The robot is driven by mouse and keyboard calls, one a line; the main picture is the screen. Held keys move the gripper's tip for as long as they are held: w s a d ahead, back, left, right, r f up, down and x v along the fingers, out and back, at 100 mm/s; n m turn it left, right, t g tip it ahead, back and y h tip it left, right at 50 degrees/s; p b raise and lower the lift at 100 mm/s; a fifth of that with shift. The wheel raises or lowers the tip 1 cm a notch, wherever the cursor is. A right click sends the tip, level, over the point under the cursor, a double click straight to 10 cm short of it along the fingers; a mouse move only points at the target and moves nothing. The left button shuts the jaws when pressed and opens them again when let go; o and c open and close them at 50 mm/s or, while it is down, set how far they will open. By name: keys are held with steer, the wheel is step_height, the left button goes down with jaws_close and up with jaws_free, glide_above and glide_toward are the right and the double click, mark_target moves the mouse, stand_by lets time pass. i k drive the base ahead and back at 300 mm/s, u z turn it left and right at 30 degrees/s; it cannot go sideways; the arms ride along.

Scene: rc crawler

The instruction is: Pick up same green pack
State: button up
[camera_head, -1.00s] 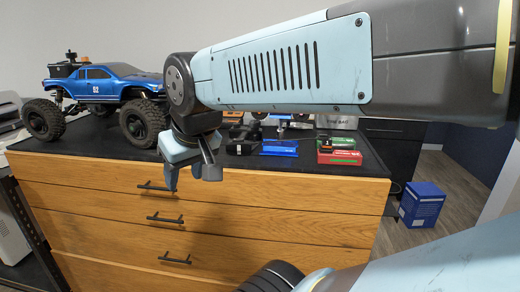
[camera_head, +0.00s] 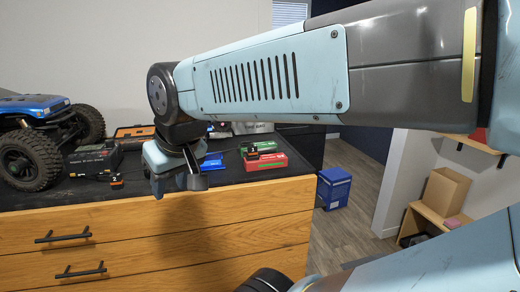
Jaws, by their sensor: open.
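A small green pack (camera_head: 264,147) lies on the dark cabinet top, right of my gripper. It is against or on a red pack (camera_head: 266,163); I cannot tell which. A small black and orange item (camera_head: 250,153) sits at the left end of these packs. My gripper (camera_head: 177,184) hangs from the arm, pointing down, near the front edge of the cabinet top. It is open, looks empty, and is apart from the packs. The space right behind it is hidden.
A blue RC truck (camera_head: 35,120) stands on the wooden drawer cabinet (camera_head: 230,215) at left. Black items (camera_head: 95,158) and a blue item (camera_head: 212,161) lie close around my gripper. A blue box (camera_head: 334,188) stands on the floor at right.

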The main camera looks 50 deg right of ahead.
mark_target(269, 147)
steer(key=u, duration=1.15)
steer(key=i, duration=0.1)
steer(key=z, duration=2.2)
steer(key=k, duration=0.95)
steer(key=z, duration=0.15)
steer(key=i, duration=0.95)
steer(key=z, duration=0.4)
